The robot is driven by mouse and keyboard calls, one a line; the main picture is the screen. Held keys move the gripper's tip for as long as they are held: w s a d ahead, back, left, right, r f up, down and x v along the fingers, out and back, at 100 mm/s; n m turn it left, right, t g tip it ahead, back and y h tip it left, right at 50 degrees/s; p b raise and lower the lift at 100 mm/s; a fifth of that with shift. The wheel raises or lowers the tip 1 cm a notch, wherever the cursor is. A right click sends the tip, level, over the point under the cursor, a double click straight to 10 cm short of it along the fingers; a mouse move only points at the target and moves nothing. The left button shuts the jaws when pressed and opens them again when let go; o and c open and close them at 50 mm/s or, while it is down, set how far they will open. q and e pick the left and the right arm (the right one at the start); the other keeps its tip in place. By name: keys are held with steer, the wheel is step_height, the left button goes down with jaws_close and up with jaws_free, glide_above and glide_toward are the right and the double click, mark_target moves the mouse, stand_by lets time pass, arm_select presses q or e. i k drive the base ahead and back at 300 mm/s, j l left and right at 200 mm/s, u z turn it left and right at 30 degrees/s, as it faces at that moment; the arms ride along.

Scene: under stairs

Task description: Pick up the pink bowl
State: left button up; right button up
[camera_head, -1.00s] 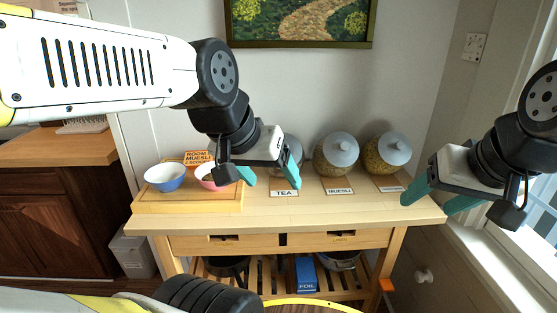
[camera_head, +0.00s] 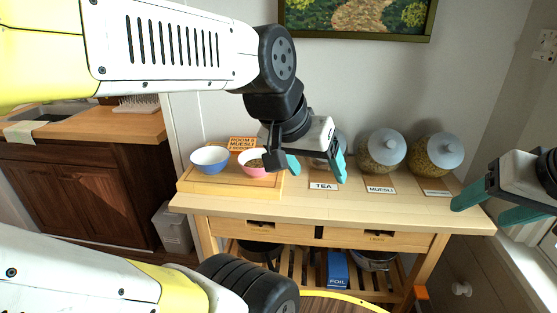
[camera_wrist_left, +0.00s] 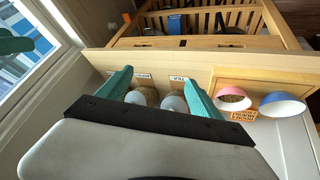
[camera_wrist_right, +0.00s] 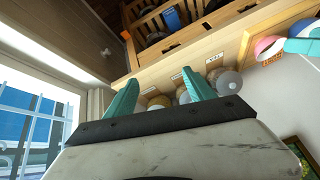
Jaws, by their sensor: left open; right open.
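The pink bowl (camera_head: 252,168) stands on a wooden board on the table, with brown contents inside. The left gripper's dark wrist parts cover its right side in the head view. My left gripper (camera_head: 318,167) is open and empty, in front of the jars and to the right of the pink bowl. My right gripper (camera_head: 482,203) is open and empty at the table's right end, far from the bowl.
A blue bowl (camera_head: 210,160) stands left of the pink bowl on the board (camera_head: 200,188). Lidded glass jars (camera_head: 383,152) stand behind labels marked TEA and MUESLI. A card (camera_head: 243,143) stands behind the bowls. The table's front strip (camera_head: 330,215) is clear.

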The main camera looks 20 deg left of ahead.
mark_target(251, 161)
steer(key=u, duration=0.45)
steer(key=i+u, duration=0.1)
steer(key=u, duration=0.75)
steer(key=i+u, duration=0.15)
steer(key=u, duration=0.25)
